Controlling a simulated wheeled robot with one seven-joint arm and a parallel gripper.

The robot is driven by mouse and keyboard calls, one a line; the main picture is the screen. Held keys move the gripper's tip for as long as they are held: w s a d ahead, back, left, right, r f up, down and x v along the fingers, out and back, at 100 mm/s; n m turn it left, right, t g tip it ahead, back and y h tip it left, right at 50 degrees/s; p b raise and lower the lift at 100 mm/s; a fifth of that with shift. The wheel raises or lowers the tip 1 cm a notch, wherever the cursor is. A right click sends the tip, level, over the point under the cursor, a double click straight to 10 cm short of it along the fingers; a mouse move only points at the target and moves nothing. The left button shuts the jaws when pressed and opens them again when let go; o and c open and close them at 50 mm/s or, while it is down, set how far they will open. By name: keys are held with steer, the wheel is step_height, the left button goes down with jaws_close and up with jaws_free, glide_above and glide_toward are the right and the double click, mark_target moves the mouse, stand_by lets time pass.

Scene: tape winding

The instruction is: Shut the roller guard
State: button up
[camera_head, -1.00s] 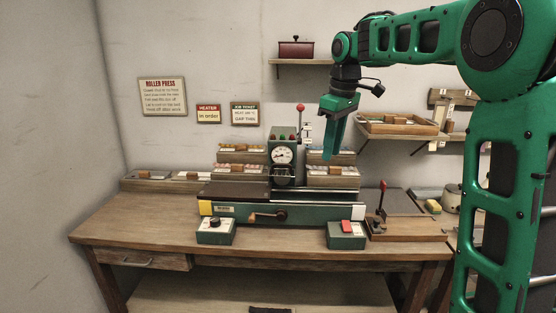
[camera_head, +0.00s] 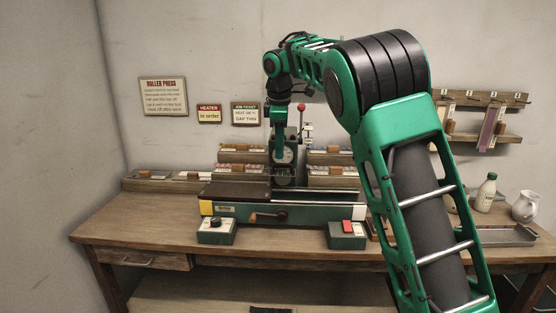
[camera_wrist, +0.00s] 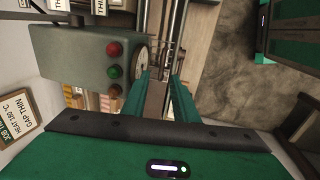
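The roller press (camera_head: 240,212) stands on the bench, a green machine with a round dial (camera_head: 288,156) on its upright head. The roller guard appears as a small dark wire frame (camera_head: 283,178) below the dial; I cannot tell how far it is open. In the wrist view, thin metal bars (camera_wrist: 172,45) show beyond the fingertips. My gripper (camera_head: 279,150) hangs pointing down in front of the press head, partly covering the dial. In the wrist view my gripper (camera_wrist: 160,78) has its two green fingers apart with nothing held between them. Contact with the guard is not visible.
The press head's box (camera_wrist: 85,60), with red, green and brown knobs, is close left of the fingers in the wrist view. Control boxes (camera_head: 216,231) (camera_head: 346,236) stand at the bench front. A red-knobbed lever (camera_head: 301,112) rises beside the head. Card trays flank it.

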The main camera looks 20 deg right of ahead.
mark_target(280, 164)
steer(key=shift+x, duration=2.1)
